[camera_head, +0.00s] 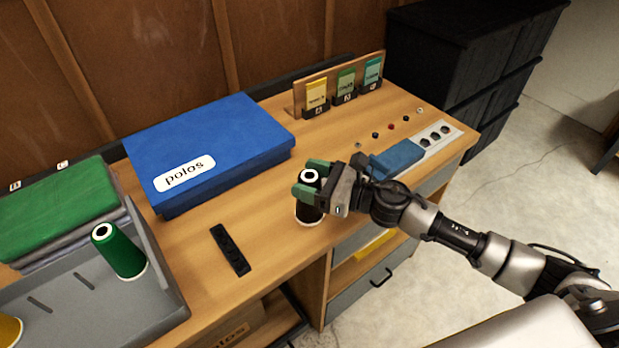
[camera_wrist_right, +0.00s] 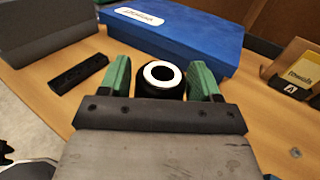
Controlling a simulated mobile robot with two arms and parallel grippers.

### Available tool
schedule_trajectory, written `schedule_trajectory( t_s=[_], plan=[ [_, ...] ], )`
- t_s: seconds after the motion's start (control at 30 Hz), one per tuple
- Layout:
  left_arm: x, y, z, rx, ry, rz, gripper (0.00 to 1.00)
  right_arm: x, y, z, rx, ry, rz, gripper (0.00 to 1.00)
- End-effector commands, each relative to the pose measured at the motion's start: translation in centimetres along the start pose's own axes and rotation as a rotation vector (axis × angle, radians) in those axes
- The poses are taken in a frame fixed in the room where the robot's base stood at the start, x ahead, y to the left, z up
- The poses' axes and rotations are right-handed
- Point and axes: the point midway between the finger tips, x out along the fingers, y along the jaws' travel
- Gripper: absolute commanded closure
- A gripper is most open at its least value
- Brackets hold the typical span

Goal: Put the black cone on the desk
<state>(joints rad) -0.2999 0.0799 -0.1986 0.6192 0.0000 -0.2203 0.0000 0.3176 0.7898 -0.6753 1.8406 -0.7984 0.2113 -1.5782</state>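The black cone (camera_head: 309,210) is a black thread cone with a white ring at its top and a white rim at its base. It stands upright at the front edge of the wooden desk (camera_head: 275,245), its base at or very near the desk top. My right gripper (camera_head: 311,178) has its green fingers on either side of the cone's upper part and looks shut on it. In the right wrist view the cone (camera_wrist_right: 162,84) sits between the two fingers (camera_wrist_right: 162,80), close to both. My left gripper is not in view.
A blue box (camera_head: 215,140) labelled "polos" lies behind. A grey tray (camera_head: 165,280) holds a green cone (camera_head: 120,252). A black slotted strip (camera_head: 230,250) lies left of the cone. A card rack (camera_head: 340,88) and a blue block (camera_head: 397,158) are to the right. Bare desk surrounds the strip.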

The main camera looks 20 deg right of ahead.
Motion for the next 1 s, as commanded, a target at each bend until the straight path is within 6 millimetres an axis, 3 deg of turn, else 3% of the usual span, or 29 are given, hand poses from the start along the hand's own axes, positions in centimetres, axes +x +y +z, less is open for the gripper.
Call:
schedule_trajectory(
  t_s=[0.43,0.8,1.0],
  plan=[
    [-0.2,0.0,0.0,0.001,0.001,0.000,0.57,-0.3,0.0,0.2,0.001,0.002,-0.001,0.27],
    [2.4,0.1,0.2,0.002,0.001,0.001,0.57,-7.4,0.1,-0.3,0.004,0.004,-0.001,0.27],
    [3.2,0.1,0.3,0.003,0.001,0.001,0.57,-10.3,0.0,-0.1,0.005,0.003,-0.001,0.27]
  ],
)
